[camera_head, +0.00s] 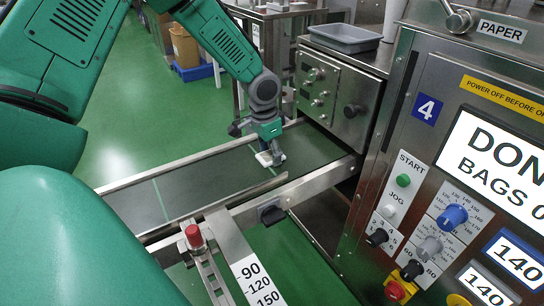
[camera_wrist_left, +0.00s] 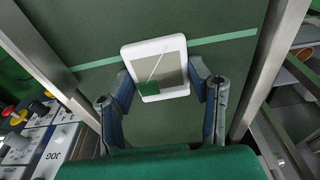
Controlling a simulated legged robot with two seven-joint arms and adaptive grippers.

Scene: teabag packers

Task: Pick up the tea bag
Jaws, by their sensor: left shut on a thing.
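The tea bag (camera_head: 265,159) is a small pale packet on the dark green conveyor belt (camera_head: 200,188). In the left wrist view the tea bag (camera_wrist_left: 157,66) shows a white border, a greyish middle, a string and a green tag. My left gripper (camera_head: 268,158) reaches down over the belt from above and is shut on the tea bag. In the left wrist view its two fingers (camera_wrist_left: 160,84) press on the bag from its left and right sides. I cannot tell whether the bag is lifted off the belt. My right gripper is in neither view.
Metal rails (camera_head: 308,185) edge the belt. The machine panel (camera_head: 440,180) with knobs and a screen stands at the right. A steel control box (camera_head: 335,97) stands behind the belt's far end. A red button (camera_head: 193,235) and a numbered scale (camera_head: 255,280) sit in front.

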